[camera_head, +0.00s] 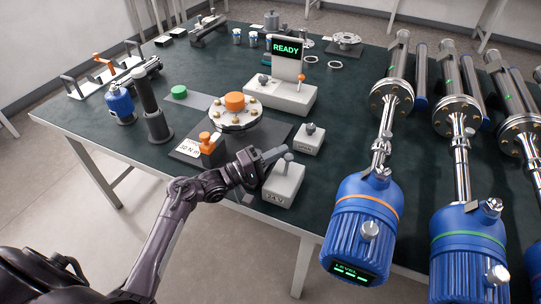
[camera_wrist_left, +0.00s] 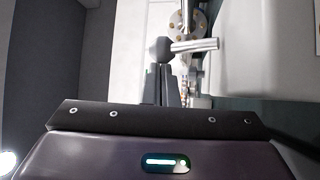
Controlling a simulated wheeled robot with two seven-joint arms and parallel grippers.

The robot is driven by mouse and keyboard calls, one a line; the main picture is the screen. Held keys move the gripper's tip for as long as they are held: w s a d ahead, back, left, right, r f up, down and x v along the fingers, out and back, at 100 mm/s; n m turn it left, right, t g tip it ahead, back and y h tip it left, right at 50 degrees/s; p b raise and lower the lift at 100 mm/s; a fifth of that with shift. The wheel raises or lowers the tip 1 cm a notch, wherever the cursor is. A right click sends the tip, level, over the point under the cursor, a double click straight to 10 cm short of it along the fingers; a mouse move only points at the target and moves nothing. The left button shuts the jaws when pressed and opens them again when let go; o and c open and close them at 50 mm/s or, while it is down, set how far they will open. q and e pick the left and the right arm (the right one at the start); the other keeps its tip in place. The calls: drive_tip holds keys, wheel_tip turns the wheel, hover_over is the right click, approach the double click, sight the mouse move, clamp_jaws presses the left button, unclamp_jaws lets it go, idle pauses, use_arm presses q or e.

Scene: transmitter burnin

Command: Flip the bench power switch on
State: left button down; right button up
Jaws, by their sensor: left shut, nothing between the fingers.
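A light grey switch box (camera_head: 282,186), its front label reading like "24V", stands near the table's front edge in the head view. A short grey toggle with a round tip (camera_head: 288,158) rises from its top. My left gripper (camera_head: 272,155) is shut and empty, with its fingers right beside that toggle; I cannot tell if they touch. In the left wrist view the shut fingers (camera_wrist_left: 166,88) point at a grey round knob with a metal lever (camera_wrist_left: 195,45). A second, similar switch box (camera_head: 309,139) stands just behind. My right gripper is not in view.
A console with a READY screen (camera_head: 286,47) stands behind. A round flange with an orange cap (camera_head: 235,101) and a torque block (camera_head: 202,147) are to the left. Large blue transmitters (camera_head: 365,215) crowd the right side. Dark mat (camera_head: 345,110) is bare between.

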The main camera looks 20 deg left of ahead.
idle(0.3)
use_arm(q)
drive_tip(key=shift+s+m+h+b, duration=0.15)
drive_tip(key=shift+m+h+b, duration=0.15)
drive_tip(key=shift+h+b, duration=0.1)
drive_tip(key=shift+s+r+m+t+h+b, duration=0.1)
drive_tip(key=shift+s+m+t+h+b, duration=0.2)
drive_tip(key=shift+m+h+b, duration=0.15)
